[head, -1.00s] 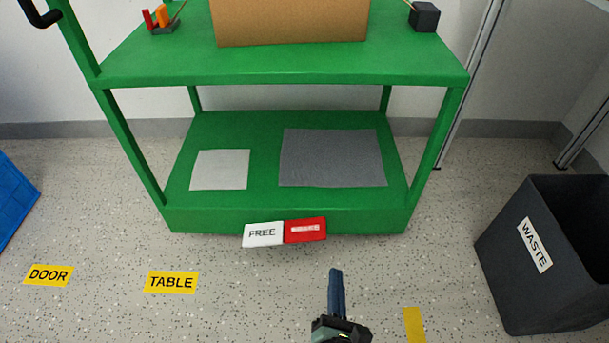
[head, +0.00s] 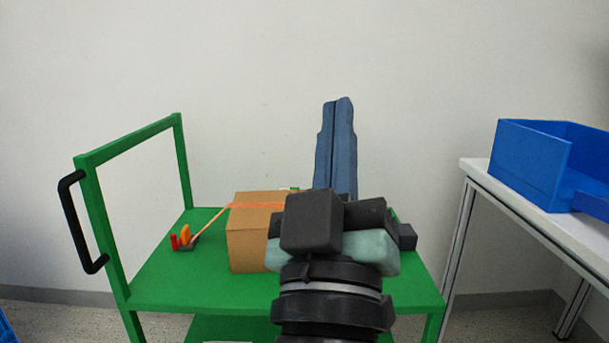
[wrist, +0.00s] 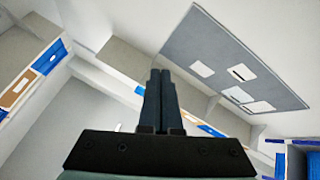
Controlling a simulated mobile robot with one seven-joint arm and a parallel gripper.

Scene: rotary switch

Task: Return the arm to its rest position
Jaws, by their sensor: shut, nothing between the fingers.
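My gripper (head: 338,103) is raised in the middle of the head view, with its blue fingers together and pointing up. Nothing is between the fingers. It is in front of the green cart (head: 160,275) and hides part of the cart's top. In the wrist view my gripper (wrist: 160,72) also shows shut and empty, against a far wall with shelves. No rotary switch can be made out in these frames.
A cardboard box (head: 248,245) with an orange strap stands on the cart, partly behind my arm. The cart has a black handle (head: 80,222) at left. A white table (head: 480,180) at right bears a blue bin (head: 530,165). A grey board (wrist: 225,50) shows in the wrist view.

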